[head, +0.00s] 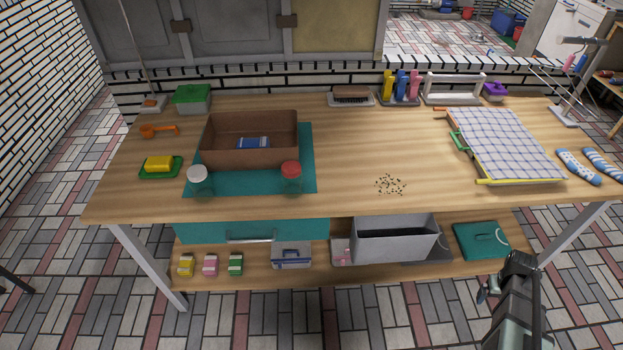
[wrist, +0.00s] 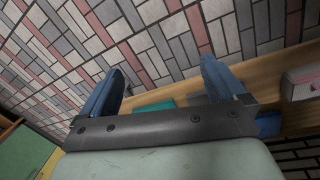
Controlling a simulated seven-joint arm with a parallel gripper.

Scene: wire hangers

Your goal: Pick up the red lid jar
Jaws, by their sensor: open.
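The red lid jar (head: 291,172) stands upright on the teal mat (head: 256,185), near its right front corner, on the wooden table. A similar jar with a white lid (head: 197,174) stands on the mat's left side. In the head view my gripper (head: 484,291) is at the lower right, in front of the table and far from the red lid jar. In the wrist view my gripper (wrist: 160,90) has its two blue fingers spread apart with nothing between them. The jar does not show in the wrist view.
A brown box (head: 222,157) with a blue item inside stands just behind the jars. Small dark bits (head: 391,185) lie right of the mat. A checked cloth on a rack (head: 505,145) is farther right. A grey bin (head: 396,245) sits on the lower shelf.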

